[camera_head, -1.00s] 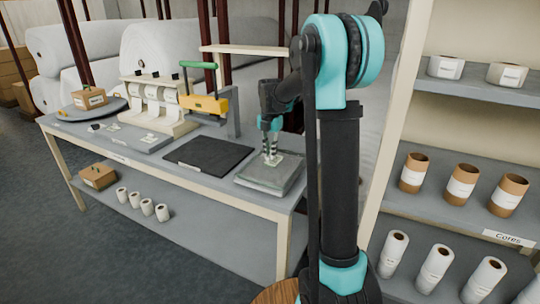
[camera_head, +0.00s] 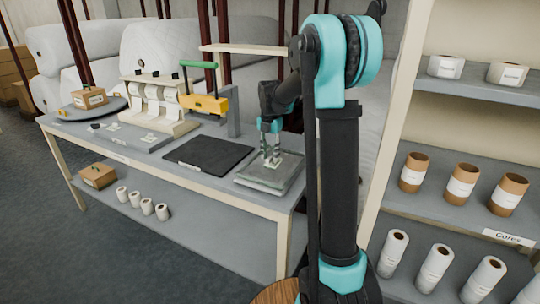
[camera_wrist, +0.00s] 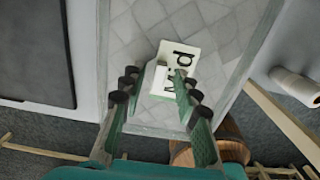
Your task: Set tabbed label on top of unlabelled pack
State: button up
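A cream tabbed label (camera_wrist: 180,72) with dark printed letters lies on a pale grey quilted slab (camera_wrist: 217,35), and its small upright tab (camera_wrist: 161,79) faces me. In the head view the label (camera_head: 273,162) lies on the slab (camera_head: 262,186) at the table's right end. My gripper (camera_head: 271,160) points down over the label. In the wrist view my gripper (camera_wrist: 166,76) has its fingers apart, one on each side of the tab. Whether either finger touches the tab is unclear. One brown pack (camera_head: 90,98) sits on the round turntable; another (camera_head: 98,176) is on the lower shelf.
A black mat (camera_head: 208,154) lies left of the slab. A green-handled yellow press (camera_head: 206,100) and a roll dispenser (camera_head: 155,105) stand behind. Small labels lie on a grey plate (camera_head: 142,140). A shelf rack (camera_head: 455,205) with cores stands at right.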

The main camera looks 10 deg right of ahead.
aim_at(270, 157)
notch_tip(270, 157, up, 12)
dwell(0.4)
